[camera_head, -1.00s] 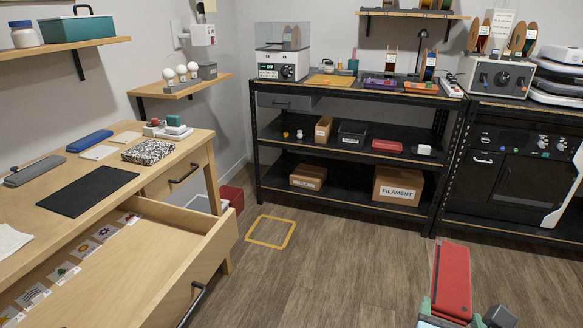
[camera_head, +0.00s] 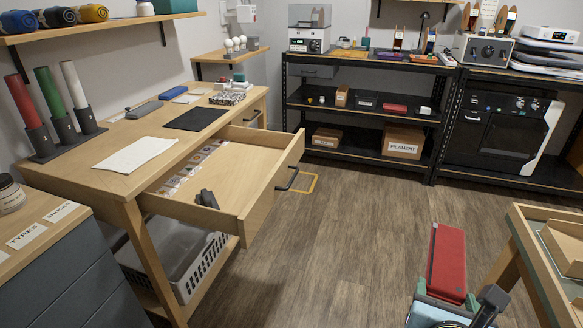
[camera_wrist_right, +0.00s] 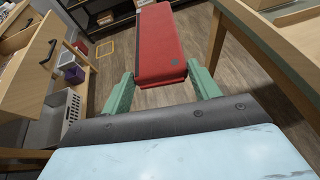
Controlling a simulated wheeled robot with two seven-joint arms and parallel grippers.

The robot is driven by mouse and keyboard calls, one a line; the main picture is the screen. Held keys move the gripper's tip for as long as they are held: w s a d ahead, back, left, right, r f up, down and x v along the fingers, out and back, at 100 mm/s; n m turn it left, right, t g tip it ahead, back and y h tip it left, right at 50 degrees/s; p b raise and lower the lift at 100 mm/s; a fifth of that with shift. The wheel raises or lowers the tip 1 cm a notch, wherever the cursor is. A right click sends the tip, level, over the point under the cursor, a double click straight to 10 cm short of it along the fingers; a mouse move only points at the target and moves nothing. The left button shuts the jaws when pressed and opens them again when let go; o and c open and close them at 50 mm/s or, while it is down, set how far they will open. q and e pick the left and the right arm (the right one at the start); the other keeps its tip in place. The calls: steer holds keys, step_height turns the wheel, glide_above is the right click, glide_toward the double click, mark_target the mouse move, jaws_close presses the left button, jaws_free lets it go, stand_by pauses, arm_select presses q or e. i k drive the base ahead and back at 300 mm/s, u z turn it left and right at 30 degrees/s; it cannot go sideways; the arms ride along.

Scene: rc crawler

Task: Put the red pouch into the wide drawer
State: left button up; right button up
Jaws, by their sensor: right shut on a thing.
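The red pouch (camera_head: 446,262) is a long, flat red block with a dark side. My right gripper (camera_head: 448,296) is shut on its near end and holds it above the floor at the lower right. In the right wrist view the pouch (camera_wrist_right: 158,45) sits between the green fingers of the right gripper (camera_wrist_right: 162,88). The wide drawer (camera_head: 232,185) is pulled out from the wooden desk at the left. It holds a row of small picture cards and a dark object (camera_head: 206,198) near its front left. The right gripper is well to the right of the drawer. My left gripper is out of view.
A wooden table (camera_head: 530,250) stands close at the right edge. A grey basket (camera_head: 180,262) is under the desk. Black shelving (camera_head: 365,118) and an oven (camera_head: 500,130) line the back wall. Open wooden floor (camera_head: 340,250) lies between the drawer and the pouch.

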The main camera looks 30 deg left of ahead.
mark_target(256, 164)
steer(key=k, duration=0.35)
steer(key=u, duration=1.4)
steer(key=i, duration=0.4)
steer(key=u, duration=0.05)
